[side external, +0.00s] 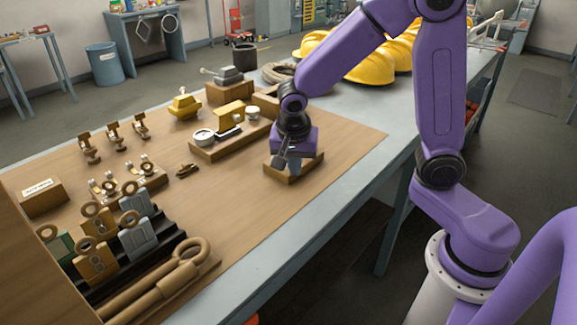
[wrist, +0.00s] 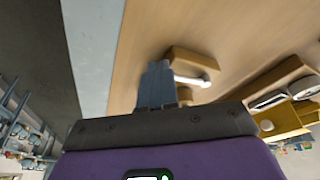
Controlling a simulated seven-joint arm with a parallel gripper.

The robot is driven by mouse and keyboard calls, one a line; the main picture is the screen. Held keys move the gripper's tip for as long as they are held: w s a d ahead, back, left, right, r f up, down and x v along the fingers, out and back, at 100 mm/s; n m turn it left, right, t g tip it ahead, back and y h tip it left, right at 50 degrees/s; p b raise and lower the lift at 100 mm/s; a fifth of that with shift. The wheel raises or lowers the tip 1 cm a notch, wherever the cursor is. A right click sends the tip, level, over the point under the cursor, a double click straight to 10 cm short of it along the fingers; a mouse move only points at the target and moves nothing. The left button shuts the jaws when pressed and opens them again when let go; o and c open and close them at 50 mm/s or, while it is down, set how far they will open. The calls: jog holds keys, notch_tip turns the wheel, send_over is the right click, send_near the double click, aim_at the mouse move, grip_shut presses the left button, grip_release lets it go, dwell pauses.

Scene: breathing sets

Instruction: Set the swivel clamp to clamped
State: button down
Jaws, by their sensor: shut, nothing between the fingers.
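My gripper (side external: 286,163) is shut and empty, pointing down over a small wooden base (side external: 309,167) near the table's right side. In the wrist view the shut fingers (wrist: 155,80) reach beside this wooden block (wrist: 195,60), which carries a pale metal lever with a rounded end (wrist: 205,79). This looks like the swivel clamp. The fingers overlap the block's left side in that view, and I cannot tell whether they touch it. In the side view my gripper hides most of the fixture, so its clamp position cannot be read.
A wooden tray with a round gauge (side external: 204,137) and a yellow block (side external: 229,113) stands left of my gripper. Yellow helmets (side external: 369,66) lie behind my arm. A rack of padlock-like tags (side external: 138,238) stands front left. The board in front of my gripper is clear.

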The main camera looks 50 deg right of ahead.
jog(key=shift+s+d+n, duration=0.1)
jog(key=shift+d+n, duration=0.15)
jog(key=shift+n, duration=0.05)
jog(key=shift+a, duration=0.1)
jog(key=shift+w+a, duration=0.4)
jog(key=shift+a, duration=0.25)
jog(key=shift+s+a, duration=0.2)
jog(key=shift+a, duration=0.1)
jog(key=s+a+r, duration=0.3)
jog(key=a+r, duration=0.2)
jog(key=r, duration=0.5)
jog(key=s+d+f+n+y, duration=0.1)
jog(key=s+d+f+n, duration=0.1)
jog(key=s+n, duration=0.8)
jog(key=s+d+f+n+g+y, duration=0.1)
jog(key=s+d+f+n+y, duration=0.1)
jog(key=s+n, duration=0.8)
notch_tip(320, 180, down, 2)
jog(key=d+n, duration=0.1)
jog(key=n, duration=0.2)
jog(key=shift+s+d+f+g, duration=0.2)
jog(key=shift+s+d+g, duration=0.05)
jog(key=shift+d+g, duration=0.05)
